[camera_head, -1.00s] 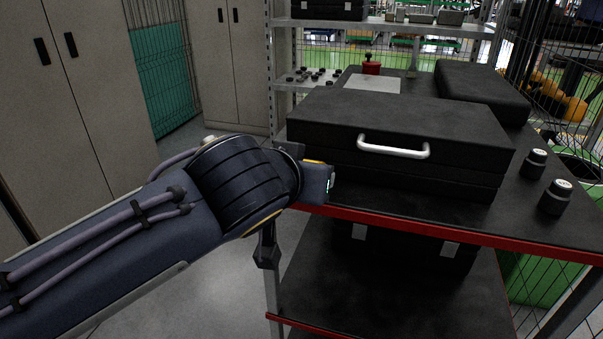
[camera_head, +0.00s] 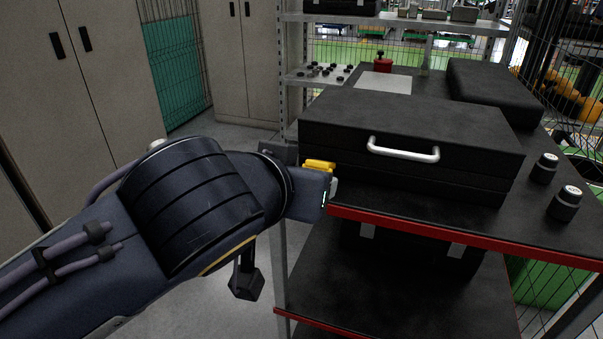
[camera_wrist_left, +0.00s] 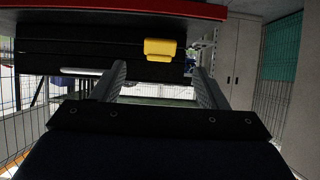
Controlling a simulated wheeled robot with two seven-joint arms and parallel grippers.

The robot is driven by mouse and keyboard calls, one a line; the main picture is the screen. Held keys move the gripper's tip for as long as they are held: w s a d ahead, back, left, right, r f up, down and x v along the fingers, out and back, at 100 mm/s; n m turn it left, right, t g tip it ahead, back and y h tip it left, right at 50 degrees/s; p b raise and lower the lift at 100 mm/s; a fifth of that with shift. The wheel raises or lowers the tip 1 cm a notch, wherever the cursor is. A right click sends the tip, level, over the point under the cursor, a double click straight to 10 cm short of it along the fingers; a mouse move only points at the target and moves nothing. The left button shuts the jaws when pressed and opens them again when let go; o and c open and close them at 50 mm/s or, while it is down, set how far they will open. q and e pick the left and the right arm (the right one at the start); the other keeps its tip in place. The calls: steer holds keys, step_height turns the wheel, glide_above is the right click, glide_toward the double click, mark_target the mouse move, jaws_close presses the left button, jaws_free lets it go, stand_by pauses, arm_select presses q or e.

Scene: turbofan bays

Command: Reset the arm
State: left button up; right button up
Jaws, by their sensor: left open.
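My left arm comes in from the left, and its gripper (camera_head: 332,187) is beside the front left end of the black case (camera_head: 410,120) on the cart. In the left wrist view my left gripper (camera_wrist_left: 158,72) has its two fingers wide apart, with nothing held. A yellow block (camera_head: 319,166), probably a latch, shows at the left end of the case in the head view. In the wrist view this yellow block (camera_wrist_left: 160,50) lies ahead of the gap between the fingers. The wrist hides part of the gripper in the head view. My right gripper is not seen.
The cart has a red front edge (camera_head: 440,232) close to my wrist. A white handle (camera_head: 403,150) sits on the case front. Two black knobs (camera_head: 565,203) stand at the right. Grey lockers (camera_head: 105,70) stand at left, with open floor (camera_head: 205,300) between.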

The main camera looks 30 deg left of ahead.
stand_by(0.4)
arm_select(q)
steer(key=s+d+f+m+g+h, duration=0.1)
steer(key=s+f+g+h, duration=0.2)
steer(key=f, duration=1)
steer(key=s+d+f+g+h, duration=0.1)
steer(key=s+f+g+h, duration=0.25)
steer(key=f, duration=0.95)
step_height(320, 180, up, 23)
steer(key=p, duration=2.2)
steer(key=shift+a, duration=0.2)
steer(key=shift+f, duration=0.15)
